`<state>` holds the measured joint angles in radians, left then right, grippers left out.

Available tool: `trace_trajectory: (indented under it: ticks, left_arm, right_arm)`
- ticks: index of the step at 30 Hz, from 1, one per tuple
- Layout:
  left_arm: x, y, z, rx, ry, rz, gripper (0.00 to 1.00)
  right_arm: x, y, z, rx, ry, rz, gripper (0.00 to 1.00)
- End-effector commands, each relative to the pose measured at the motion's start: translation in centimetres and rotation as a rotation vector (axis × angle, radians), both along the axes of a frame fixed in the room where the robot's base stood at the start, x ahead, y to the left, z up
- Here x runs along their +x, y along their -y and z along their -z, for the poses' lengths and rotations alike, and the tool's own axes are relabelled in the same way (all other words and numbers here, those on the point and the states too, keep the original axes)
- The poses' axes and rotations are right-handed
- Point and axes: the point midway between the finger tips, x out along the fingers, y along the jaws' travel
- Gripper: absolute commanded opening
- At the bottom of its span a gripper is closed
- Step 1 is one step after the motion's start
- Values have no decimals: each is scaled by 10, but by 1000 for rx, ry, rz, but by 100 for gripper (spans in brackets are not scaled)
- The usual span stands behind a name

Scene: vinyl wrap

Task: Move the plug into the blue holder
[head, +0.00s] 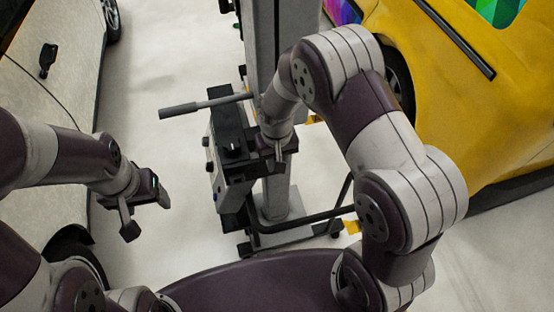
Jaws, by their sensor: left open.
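My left gripper (146,212) hangs open over the bare floor at the left, with nothing visible between its fingers. My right gripper (279,152) is at the black equipment on the grey post, near the middle. Its fingers are small and dark against the equipment, so I cannot tell whether they are open or hold anything. I cannot make out the plug. No clearly blue holder shows; a bluish-grey panel (217,181) is on the left side of the black equipment, between my two grippers.
A tall grey post (278,40) stands on a wheeled base. A grey bar handle (190,108) sticks out left from the equipment. A yellow car (500,120) is at the right and a pale car (50,90) at the left.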

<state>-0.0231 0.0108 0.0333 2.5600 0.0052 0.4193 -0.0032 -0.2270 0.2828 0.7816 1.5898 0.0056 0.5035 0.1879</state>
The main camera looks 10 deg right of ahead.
Motion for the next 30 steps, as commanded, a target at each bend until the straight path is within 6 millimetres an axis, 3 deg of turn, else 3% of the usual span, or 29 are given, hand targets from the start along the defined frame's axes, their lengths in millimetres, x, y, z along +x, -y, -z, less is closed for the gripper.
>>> trace_trajectory:
  ticks: [5, 6, 9, 20, 30]
  left_arm:
    - [0, 0, 0, 0, 0, 0, 69]
    - [0, 0, 0, 0, 0, 0, 69]
    - [0, 0, 0, 0, 0, 0, 69]
    - [0, 0, 5, 0, 0, 0, 69]
    - [0, 0, 33, 0, 0, 0, 69]
  right_arm:
    - [3, 0, -1, 1, 8, 0, 0]
    - [3, 0, -2, 1, 8, 0, 30]
    - [2, 0, -1, 1, 7, 0, 56]
    - [3, -1, -9, 2, 9, 0, 56]
    - [4, -1, -93, 2, 10, 0, 56]
